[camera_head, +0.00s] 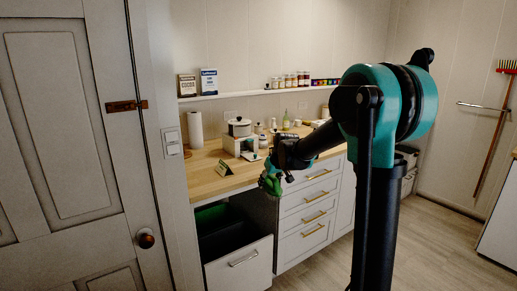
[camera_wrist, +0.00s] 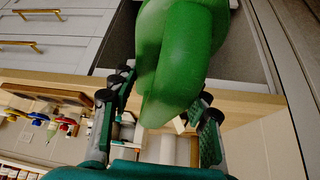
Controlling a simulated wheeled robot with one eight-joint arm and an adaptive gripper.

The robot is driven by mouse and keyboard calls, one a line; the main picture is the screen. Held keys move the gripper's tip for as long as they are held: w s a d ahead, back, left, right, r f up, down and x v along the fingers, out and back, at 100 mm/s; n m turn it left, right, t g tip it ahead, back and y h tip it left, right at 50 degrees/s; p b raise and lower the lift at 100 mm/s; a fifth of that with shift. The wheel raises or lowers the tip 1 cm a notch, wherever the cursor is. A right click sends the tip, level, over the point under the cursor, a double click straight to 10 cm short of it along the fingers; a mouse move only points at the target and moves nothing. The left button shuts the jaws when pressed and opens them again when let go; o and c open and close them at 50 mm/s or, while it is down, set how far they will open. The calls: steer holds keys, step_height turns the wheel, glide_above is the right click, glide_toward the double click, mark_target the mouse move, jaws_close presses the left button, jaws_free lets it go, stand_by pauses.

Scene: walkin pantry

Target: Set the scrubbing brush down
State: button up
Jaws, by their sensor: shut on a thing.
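The scrubbing brush (camera_wrist: 178,60) is a large smooth green shape in the wrist view, between the two fingers of my gripper (camera_wrist: 160,110). My gripper is shut on it. In the head view, my gripper (camera_head: 270,181) with the green brush (camera_head: 272,185) hangs in the air near the front edge of the wooden counter (camera_head: 215,183), close to the open drawer (camera_head: 238,262). The brush's bristles cannot be made out. The brush appears apart from the counter, though the exact gap is hard to tell.
The counter holds a paper towel roll (camera_head: 195,130), a white appliance with a pot (camera_head: 240,130), a small dark folded sign (camera_head: 223,168) and several bottles further back. Bare counter shows at the front left. Closed drawers (camera_head: 308,215) stand right of the open one. A paneled door (camera_head: 70,130) is at left.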

steer(key=s+d+f+m+h, duration=0.1)
steer(key=s+d+f+m, duration=0.1)
steer(key=d+f, duration=0.5)
steer(key=s+d+f+m+h, duration=0.1)
steer(key=s+d+f+m, duration=0.1)
steer(key=d+f, duration=0.5)
steer(key=shift+d+f+m+t+h, duration=0.3)
steer(key=shift+d+f+t, duration=0.1)
steer(key=shift+f, duration=0.5)
steer(key=shift+a, duration=0.1)
